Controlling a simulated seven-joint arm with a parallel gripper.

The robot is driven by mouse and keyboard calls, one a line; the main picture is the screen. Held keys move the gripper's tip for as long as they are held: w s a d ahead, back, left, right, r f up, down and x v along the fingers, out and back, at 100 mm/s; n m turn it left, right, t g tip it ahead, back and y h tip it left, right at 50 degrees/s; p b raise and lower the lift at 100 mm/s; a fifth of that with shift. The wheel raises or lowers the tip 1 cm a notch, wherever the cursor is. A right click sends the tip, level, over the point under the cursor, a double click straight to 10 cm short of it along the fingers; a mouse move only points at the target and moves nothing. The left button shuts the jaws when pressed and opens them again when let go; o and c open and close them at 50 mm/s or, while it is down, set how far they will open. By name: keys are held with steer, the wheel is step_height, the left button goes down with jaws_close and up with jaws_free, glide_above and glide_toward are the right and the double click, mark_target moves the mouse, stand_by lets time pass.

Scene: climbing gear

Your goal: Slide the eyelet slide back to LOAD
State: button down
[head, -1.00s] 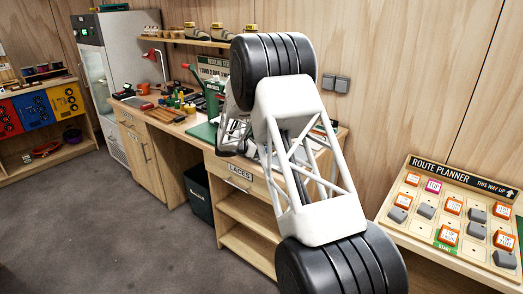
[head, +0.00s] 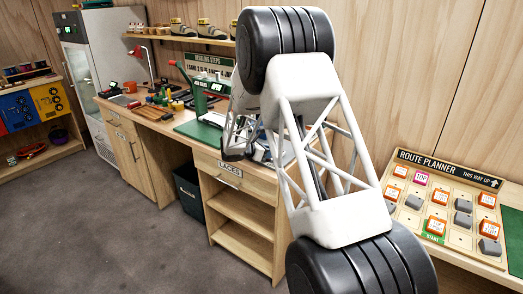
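A green hand press (head: 198,96) with a lever tipped in red stands on a green base (head: 200,132) on the workbench, left of my arm. I cannot make out the eyelet slide or a LOAD mark at this distance; my arm also covers part of the bench just right of the press. My white lattice arm fills the middle of the head view, and its far links reach over the bench beside the press. My gripper's fingers do not show.
The workbench (head: 262,187) has a drawer labelled LACES (head: 230,168). Small tools and a red lamp (head: 138,52) are at its left. A dark bin (head: 188,193) stands below. A route planner board (head: 460,250) is at right. The floor at left is clear.

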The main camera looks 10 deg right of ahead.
steer(key=shift+s+d, duration=1.25)
steer(key=c, duration=1)
jaws_free()
steer(key=shift+a, duration=0.1)
steer(key=shift+v, duration=3.8)
steer(key=shift+s+r, duration=0.1)
steer(key=shift+s, duration=0.05)
